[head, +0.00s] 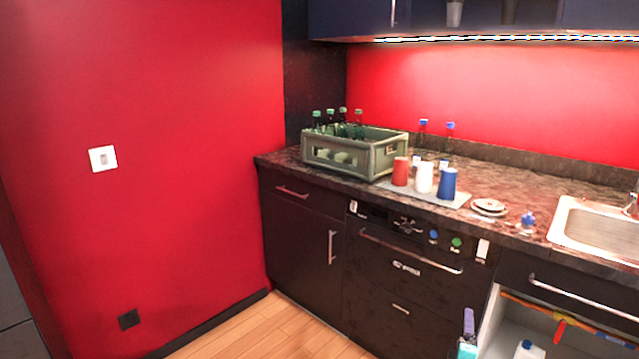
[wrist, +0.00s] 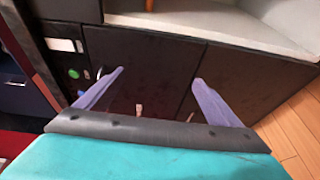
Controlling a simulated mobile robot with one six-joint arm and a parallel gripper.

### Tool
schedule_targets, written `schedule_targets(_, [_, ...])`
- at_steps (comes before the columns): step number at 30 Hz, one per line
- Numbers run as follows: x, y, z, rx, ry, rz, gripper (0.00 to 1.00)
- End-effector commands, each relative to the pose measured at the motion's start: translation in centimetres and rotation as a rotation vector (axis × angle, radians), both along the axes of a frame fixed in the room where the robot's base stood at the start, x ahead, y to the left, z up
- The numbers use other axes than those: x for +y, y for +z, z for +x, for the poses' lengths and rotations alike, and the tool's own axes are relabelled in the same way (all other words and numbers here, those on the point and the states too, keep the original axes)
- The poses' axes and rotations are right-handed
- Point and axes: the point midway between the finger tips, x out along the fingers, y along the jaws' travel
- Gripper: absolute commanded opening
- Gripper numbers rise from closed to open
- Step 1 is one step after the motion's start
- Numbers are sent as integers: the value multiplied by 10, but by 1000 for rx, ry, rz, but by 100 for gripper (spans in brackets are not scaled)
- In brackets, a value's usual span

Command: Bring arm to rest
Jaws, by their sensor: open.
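My gripper (wrist: 158,76) shows in the wrist view with its two purple fingers spread apart and nothing between them. Dark cabinet or appliance fronts (wrist: 146,52) lie beyond the fingers. In the head view a small part of my gripper (head: 468,338), purple and teal, shows at the bottom, in front of the dark appliance front and left of the open white compartment. The rest of my arm is out of the head view.
The counter (head: 510,169) holds a green crate (head: 382,158) of bottles, a red cup (head: 401,171), a white cup (head: 424,177), a blue cup (head: 447,184) and a sink (head: 597,227). An open compartment (head: 499,338) is at lower right. The wooden floor (head: 270,330) at lower middle is clear.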

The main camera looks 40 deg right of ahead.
Motion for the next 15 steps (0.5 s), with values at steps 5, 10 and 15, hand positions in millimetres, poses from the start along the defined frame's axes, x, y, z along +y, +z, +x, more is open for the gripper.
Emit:
schedule_targets(5, [30, -1, 62, 1, 95, 19, 88])
schedule_targets(10, [62, -7, 114, 5, 175, 43, 88])
schedule_targets(15, [98, -15, 161, 16, 251, 79, 88])
